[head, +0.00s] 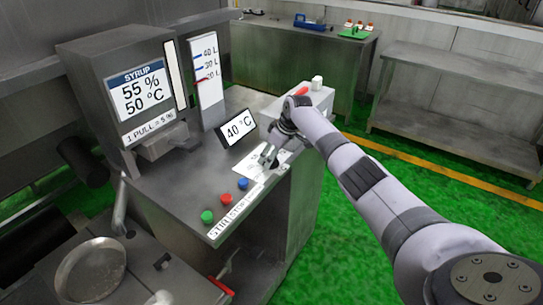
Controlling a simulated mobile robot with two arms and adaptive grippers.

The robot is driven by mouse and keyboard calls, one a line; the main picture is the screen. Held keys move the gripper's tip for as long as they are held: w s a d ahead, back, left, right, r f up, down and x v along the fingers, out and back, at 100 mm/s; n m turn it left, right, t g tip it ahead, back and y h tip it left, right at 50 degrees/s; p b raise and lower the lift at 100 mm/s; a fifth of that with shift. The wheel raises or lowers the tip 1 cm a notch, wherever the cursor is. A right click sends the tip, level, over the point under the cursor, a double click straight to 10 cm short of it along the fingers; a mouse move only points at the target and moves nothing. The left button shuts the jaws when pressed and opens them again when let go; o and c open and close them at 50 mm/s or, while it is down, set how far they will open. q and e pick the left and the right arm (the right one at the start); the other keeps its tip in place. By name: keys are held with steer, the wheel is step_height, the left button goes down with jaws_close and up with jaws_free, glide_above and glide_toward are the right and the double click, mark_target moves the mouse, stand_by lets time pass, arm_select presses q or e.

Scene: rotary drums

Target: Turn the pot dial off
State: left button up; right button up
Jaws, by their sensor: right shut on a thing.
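My right gripper (268,156) reaches in from the right over the steel console (190,185). It points down at a white label plate (250,162) on the console top, right below the "40 °C" display (239,128). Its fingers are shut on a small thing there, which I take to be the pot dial. The fingers hide most of it, so its setting cannot be read. My left gripper is not in view.
Green, red and blue buttons (225,198) line the console's front edge by a "STIR" label. A syrup unit (128,90) stands at the back left. A round pan (90,270) is at the lower left. Green floor (400,180) is free at right.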

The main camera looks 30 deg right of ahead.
steer(key=o, duration=1.1)
steer(key=shift+o, duration=0.2)
steer(key=v, duration=1.2)
steer(key=shift+f, duration=0.1)
